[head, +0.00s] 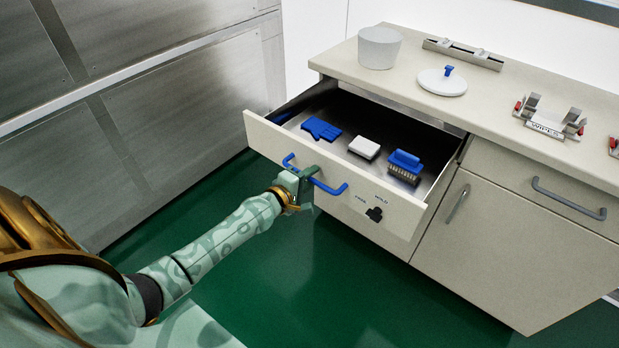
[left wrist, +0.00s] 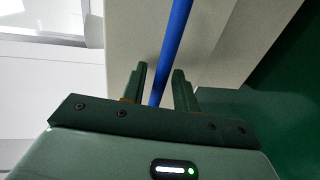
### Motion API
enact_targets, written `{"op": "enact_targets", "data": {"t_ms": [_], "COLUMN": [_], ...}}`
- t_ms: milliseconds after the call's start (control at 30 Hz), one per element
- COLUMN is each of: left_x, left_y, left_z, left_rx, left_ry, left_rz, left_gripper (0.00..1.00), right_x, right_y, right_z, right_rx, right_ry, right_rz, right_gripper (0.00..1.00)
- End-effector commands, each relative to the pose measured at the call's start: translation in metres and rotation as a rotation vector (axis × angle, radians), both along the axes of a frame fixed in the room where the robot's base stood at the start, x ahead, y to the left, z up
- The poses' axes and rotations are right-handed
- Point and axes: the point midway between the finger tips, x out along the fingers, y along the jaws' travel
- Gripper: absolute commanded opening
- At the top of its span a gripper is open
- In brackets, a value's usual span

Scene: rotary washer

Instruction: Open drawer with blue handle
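The drawer with the blue handle (head: 333,189) is pulled out from the cabinet, its front panel (head: 265,137) standing well forward and its inside visible. My left gripper (head: 304,186) is at the middle of the blue handle. In the left wrist view, the blue handle (left wrist: 172,45) runs between the two dark fingers of my left gripper (left wrist: 159,82). The fingers stand apart with a small gap beside the bar, so the gripper looks open around it. My right gripper is not in view.
The drawer holds a blue glove (head: 321,129), a white block (head: 364,148) and a blue brush (head: 405,167). A white tub (head: 379,47) and a lid (head: 442,82) stand on the counter. Grey-handled fronts (head: 569,198) lie right. Green floor (head: 290,280) is clear.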

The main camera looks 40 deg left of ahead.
Motion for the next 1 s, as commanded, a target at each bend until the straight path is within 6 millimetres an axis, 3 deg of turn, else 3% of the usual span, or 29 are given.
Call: {"op": "enact_targets", "data": {"t_ms": [167,267,700,833,1000], "left_x": [-0.006,-0.02,-0.13,-0.149,-0.159], "left_y": [0.001,0.002,0.01,0.012,0.013], "left_z": [0.002,0.006,0.027,0.031,0.033], "left_rx": [0.0,0.002,0.002,0.001,0.0], "left_ry": [0.0,0.001,0.003,0.002,0.0], "left_rz": [0.0,0.0,-0.002,0.0,0.0], "left_gripper": [0.29,0.29,0.29,0.29,0.29], "right_x": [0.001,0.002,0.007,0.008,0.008], "right_y": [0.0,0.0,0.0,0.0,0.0], "right_z": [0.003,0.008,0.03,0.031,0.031], "right_rx": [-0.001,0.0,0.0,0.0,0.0], "right_ry": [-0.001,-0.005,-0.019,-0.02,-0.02], "right_rz": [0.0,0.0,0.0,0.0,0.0], "right_gripper": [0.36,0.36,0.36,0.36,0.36]}}
